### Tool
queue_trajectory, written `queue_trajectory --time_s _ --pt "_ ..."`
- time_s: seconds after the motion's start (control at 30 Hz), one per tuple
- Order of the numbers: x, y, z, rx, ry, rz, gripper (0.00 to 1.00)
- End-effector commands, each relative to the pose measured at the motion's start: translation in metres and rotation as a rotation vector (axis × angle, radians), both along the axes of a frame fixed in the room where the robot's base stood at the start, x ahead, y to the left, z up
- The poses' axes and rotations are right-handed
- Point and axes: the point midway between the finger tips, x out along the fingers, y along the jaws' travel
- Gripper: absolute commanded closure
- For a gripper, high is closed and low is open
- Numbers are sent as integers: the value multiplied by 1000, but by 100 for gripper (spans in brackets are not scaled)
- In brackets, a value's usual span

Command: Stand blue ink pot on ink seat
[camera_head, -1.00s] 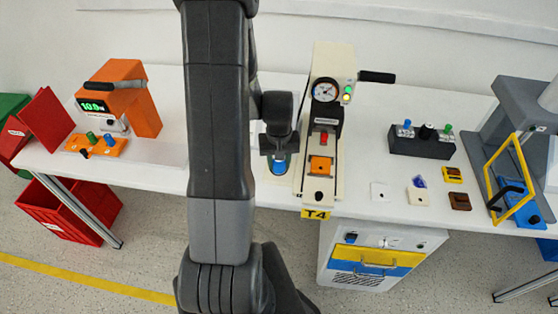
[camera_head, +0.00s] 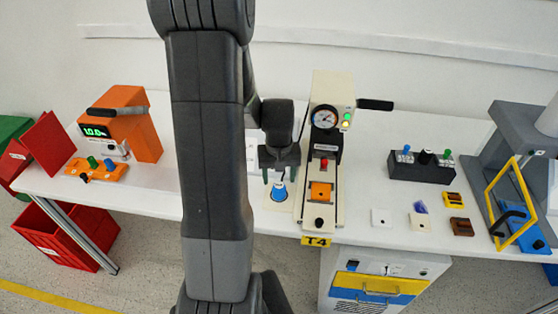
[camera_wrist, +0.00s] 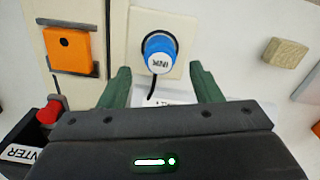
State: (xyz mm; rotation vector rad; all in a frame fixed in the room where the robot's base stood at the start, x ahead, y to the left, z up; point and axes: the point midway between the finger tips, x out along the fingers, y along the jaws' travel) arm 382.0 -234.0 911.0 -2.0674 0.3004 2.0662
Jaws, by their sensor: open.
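The blue ink pot (camera_wrist: 159,52) has a white top with dark lettering in the wrist view. It stands on a pale square seat (camera_wrist: 181,27), which I take to be the ink seat. The pot also shows in the head view (camera_head: 279,190), just below my gripper. My gripper (camera_wrist: 160,80) is open, with its green fingers apart. In the wrist view the pot lies between and beyond the fingertips, apart from both. The pot's underside is hidden.
The cream T4 press (camera_head: 321,195) with an orange block (camera_head: 320,191) stands close to the right of the pot. An orange machine (camera_head: 135,130) is at the left. A dark switch box (camera_head: 421,167) and several small pieces lie to the right.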

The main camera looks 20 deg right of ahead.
Motion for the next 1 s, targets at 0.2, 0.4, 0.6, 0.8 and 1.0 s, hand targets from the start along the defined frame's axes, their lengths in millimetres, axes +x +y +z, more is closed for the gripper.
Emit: queue_trajectory --time_s 0.2,0.4,0.6,0.8,1.0 --pt "0 0 40 -2 -4 0 42" --pt "0 0 61 -1 -2 0 42" --pt "0 0 66 0 1 0 42" --pt "0 0 66 0 1 0 42" --pt "0 0 65 0 1 0 42"
